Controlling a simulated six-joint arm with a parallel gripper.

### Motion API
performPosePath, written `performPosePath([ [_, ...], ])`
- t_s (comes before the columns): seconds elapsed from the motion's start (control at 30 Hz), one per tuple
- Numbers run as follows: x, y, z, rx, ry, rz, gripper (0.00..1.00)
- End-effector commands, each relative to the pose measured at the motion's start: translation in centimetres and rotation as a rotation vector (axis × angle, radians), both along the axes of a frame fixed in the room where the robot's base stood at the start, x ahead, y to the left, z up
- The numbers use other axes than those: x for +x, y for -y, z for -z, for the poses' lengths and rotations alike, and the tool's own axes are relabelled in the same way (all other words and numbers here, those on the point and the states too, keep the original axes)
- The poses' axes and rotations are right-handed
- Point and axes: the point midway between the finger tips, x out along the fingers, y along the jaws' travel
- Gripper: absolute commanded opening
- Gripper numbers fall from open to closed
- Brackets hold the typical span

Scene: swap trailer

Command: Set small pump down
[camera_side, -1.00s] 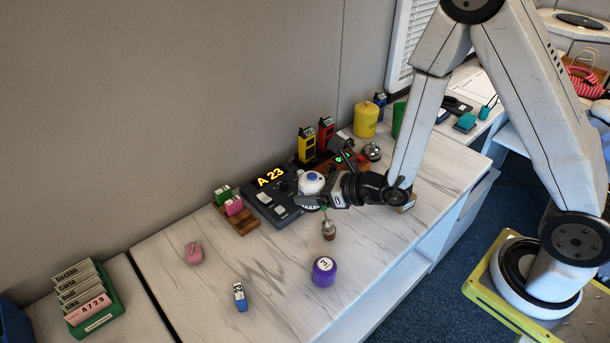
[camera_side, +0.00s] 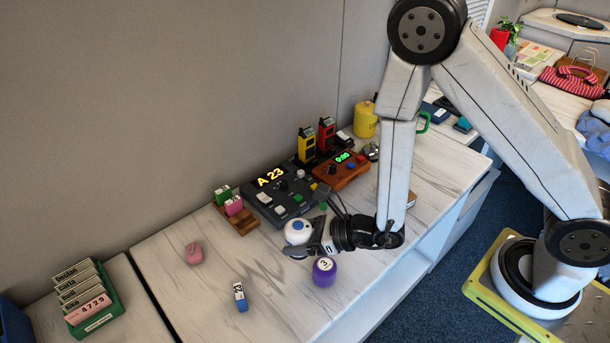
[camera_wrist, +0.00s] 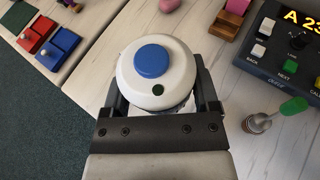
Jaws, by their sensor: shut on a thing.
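The small pump, a round white body with a blue round top, is between my gripper's fingers in the side view (camera_side: 297,231) and in the wrist view (camera_wrist: 180,85). My gripper (camera_side: 308,242) is shut on its sides; the fingers also show in the wrist view (camera_wrist: 160,100). The pump looks roughly upright and low over the marble-patterned counter (camera_side: 225,275). Its underside is hidden, so I cannot tell whether it touches the counter.
A purple canister marked 3 (camera_side: 324,271) stands close to the gripper, toward the front. A small metal jar with a green-handled tool (camera_wrist: 258,123) stands right of the gripper in the wrist view. A blue block (camera_side: 240,297) and pink mouse-shaped thing (camera_side: 194,253) lie left.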

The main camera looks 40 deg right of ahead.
Motion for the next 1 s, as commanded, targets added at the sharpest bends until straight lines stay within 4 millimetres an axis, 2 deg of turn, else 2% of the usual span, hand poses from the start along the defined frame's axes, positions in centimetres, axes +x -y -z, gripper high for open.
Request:
performPosePath([
  [0.47, 0.5, -0.2, 0.8, 0.002, 0.004, 0.000, 0.01],
  [0.67, 2.4, -0.9, 1.8, 0.001, 0.004, -0.001, 0.01],
  [1.0, 6.9, -2.6, 3.9, 0.001, 0.004, -0.001, 0.01],
])
